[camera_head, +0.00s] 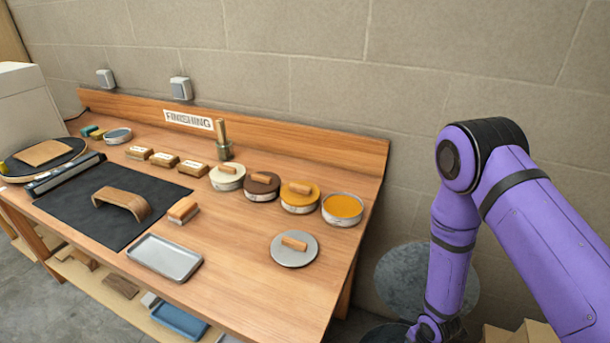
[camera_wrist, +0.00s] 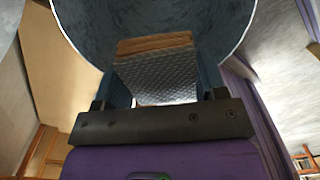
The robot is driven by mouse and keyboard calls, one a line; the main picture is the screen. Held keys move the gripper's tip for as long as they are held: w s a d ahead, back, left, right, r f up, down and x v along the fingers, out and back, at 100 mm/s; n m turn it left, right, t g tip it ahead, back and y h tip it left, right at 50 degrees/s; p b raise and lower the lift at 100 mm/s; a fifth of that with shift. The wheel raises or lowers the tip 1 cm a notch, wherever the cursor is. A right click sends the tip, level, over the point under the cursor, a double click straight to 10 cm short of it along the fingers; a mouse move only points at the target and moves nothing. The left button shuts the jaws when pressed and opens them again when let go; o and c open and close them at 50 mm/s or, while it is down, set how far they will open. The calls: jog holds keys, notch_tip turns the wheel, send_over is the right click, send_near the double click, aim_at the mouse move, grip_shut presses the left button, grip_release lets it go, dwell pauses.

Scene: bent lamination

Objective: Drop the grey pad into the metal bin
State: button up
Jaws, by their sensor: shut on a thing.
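My gripper (camera_wrist: 157,78) is shut on the grey pad (camera_wrist: 157,85), a block with a grey textured face and a brown wood-like layer along its far edge. The fingers lie on either side of it. In the wrist view the pad overlaps the round mouth of the metal bin (camera_wrist: 85,22); I cannot tell its exact height relative to the rim. In the head view the bin (camera_head: 395,268) stands on the floor right of the bench, partly hidden behind my arm. The gripper and held pad are not clear there.
The wooden bench (camera_head: 245,285) holds round tins, wood blocks, a black mat (camera_head: 75,215) with a bent wood piece (camera_head: 122,203), a metal tray (camera_head: 165,258) and a grey round lid (camera_head: 294,249). Cardboard-coloured boxes (camera_head: 525,333) stand right of the bin. A block wall is behind.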

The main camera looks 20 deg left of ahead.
jog(key=shift+f, duration=2.4)
jog(key=o, duration=1)
notch_tip(320, 180, up, 11)
jog(key=shift+f, duration=0.1)
